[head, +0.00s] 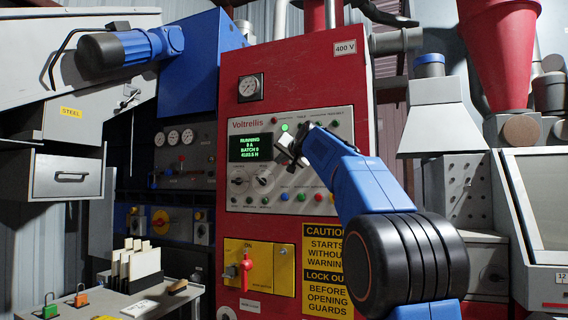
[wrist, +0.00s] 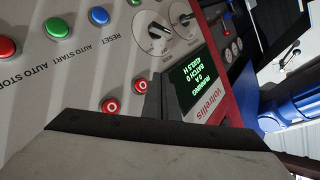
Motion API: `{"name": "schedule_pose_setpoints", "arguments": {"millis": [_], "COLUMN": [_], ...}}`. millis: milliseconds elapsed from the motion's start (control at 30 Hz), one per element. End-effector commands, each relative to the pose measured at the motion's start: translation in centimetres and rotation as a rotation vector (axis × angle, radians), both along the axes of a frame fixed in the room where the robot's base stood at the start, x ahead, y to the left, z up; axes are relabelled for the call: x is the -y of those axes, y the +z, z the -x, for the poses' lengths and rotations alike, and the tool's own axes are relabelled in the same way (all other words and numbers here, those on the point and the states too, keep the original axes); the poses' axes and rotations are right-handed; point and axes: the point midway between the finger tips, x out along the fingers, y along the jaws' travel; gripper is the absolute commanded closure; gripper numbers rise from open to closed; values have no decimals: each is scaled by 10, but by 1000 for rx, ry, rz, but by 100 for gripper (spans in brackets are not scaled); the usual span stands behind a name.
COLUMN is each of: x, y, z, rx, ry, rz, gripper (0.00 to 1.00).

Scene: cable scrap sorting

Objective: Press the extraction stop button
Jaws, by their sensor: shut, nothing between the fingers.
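The red machine's grey control panel (head: 240,190) carries lamps, knobs and coloured buttons. In the wrist view two red buttons with white ring marks, one (wrist: 110,105) and another (wrist: 139,84), sit just beside my gripper's dark finger. I cannot read labels for them, so I cannot tell which button is the extraction stop; it may be hidden. A larger red button (wrist: 5,47) is labelled for stop, near AUTO START. My gripper (head: 286,150) is shut and empty in front of the panel's upper middle, covering part of it. Contact with the panel cannot be told.
A green AUTO START button (wrist: 57,28), a blue RESET button (wrist: 98,15) and two knobs are near my gripper. The display (head: 250,148) reads RUNNING. Below is a yellow box with a red handle (head: 247,270). A shelf (head: 185,295) with padlocks stands at lower left.

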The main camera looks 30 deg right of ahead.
Motion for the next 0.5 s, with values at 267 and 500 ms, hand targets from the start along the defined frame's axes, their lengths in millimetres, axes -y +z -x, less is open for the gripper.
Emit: {"name": "schedule_pose_setpoints", "arguments": {"millis": [267, 500], "x": [17, 19], "y": [0, 0], "z": [-13, -14], "rx": [0, 0], "ry": [0, 0], "rz": [-1, 0], "gripper": [100, 100]}}
